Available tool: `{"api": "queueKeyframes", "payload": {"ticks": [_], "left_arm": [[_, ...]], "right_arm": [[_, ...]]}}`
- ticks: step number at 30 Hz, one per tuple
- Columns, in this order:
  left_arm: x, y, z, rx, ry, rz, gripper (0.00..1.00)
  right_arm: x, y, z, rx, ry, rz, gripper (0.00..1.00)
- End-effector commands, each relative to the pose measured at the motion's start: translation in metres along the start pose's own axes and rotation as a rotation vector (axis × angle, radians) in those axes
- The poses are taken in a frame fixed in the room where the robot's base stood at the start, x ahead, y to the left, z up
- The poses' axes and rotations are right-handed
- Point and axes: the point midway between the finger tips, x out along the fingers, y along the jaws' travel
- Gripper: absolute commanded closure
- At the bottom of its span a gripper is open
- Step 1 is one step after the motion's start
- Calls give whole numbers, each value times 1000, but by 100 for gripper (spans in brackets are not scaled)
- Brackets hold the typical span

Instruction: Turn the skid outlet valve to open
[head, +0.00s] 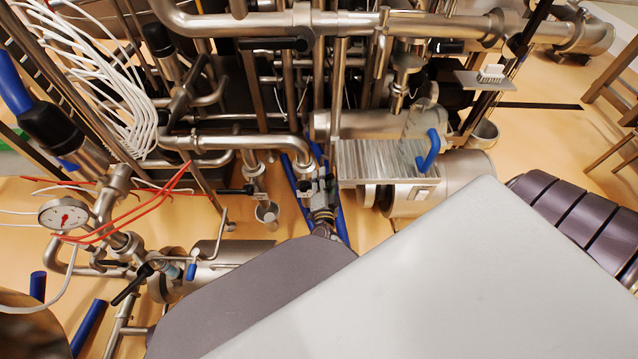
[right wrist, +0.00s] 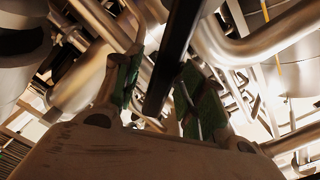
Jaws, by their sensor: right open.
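In the right wrist view, my right gripper (right wrist: 160,78) is open, with its green-padded fingers apart. A long black bar (right wrist: 178,45), which looks like a valve handle, runs down between the two fingers. I cannot tell whether either pad touches it. In the head view my right gripper (head: 318,190) is small and partly hidden, in the middle among steel pipes. Which valve is the skid outlet valve is not clear in the head view, and its turn position cannot be read. My left gripper is out of view.
Steel pipes (head: 240,142) crowd around the right gripper. A dial gauge (head: 63,214) and red cables (head: 130,215) are at the left. A steel box with a blue handle (head: 429,150) stands to the right of the gripper. Tan floor shows at the far right.

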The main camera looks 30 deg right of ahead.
Motion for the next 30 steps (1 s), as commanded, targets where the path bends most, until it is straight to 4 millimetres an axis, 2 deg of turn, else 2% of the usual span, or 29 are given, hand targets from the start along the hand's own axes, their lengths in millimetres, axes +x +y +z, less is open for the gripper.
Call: {"api": "queueKeyframes", "payload": {"ticks": [30], "left_arm": [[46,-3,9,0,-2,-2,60]], "right_arm": [[0,17,2,172,0,-1,59]]}}
